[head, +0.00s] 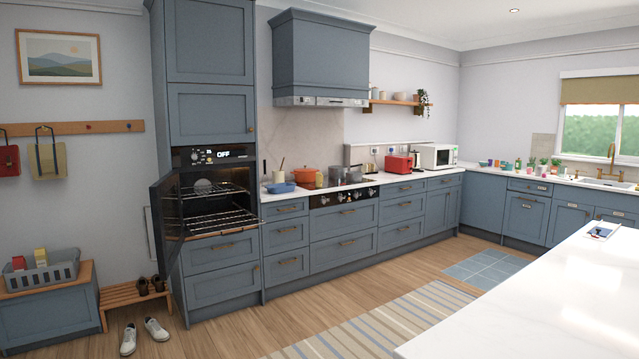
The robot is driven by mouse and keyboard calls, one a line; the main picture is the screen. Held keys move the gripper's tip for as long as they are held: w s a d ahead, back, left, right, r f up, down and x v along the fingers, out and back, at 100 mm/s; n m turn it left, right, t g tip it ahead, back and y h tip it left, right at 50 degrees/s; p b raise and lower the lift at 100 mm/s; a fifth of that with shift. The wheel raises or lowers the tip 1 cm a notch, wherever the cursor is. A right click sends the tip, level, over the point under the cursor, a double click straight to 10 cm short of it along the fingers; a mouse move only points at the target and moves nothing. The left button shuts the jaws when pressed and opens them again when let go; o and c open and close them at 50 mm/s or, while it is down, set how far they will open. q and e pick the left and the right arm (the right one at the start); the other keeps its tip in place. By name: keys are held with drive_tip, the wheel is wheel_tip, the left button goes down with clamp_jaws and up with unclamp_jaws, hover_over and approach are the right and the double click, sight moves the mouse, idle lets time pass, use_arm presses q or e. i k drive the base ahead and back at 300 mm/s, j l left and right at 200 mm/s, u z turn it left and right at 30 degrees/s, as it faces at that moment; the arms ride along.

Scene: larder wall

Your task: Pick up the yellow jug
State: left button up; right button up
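No jug can be made out for certain. A small yellow item (319,180) stands on the counter just right of the orange pot, by the hob; it is too small to tell whether it is a jug. Another yellow item (40,256) sits in the grey basket at the far left, and its shape is unclear too. Neither of my grippers is in view.
The oven door (167,232) hangs open on the left. A white island top (560,290) fills the right front. Shoes (156,329) and a low wooden rack (130,297) are on the floor at left. The striped rug (385,325) and wooden floor between are clear.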

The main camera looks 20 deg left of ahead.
sight(318, 177)
drive_tip(key=i+j+u, duration=0.55)
drive_tip(key=i+u, duration=0.2)
drive_tip(key=u, duration=0.15)
drive_tip(key=i+u, duration=0.45)
drive_tip(key=i, duration=0.45)
drive_tip(key=i+j+z, duration=0.15)
drive_tip(key=i, duration=0.3)
drive_tip(key=i+j, duration=0.1)
drive_tip(key=i, duration=0.3)
drive_tip(key=z, duration=0.05)
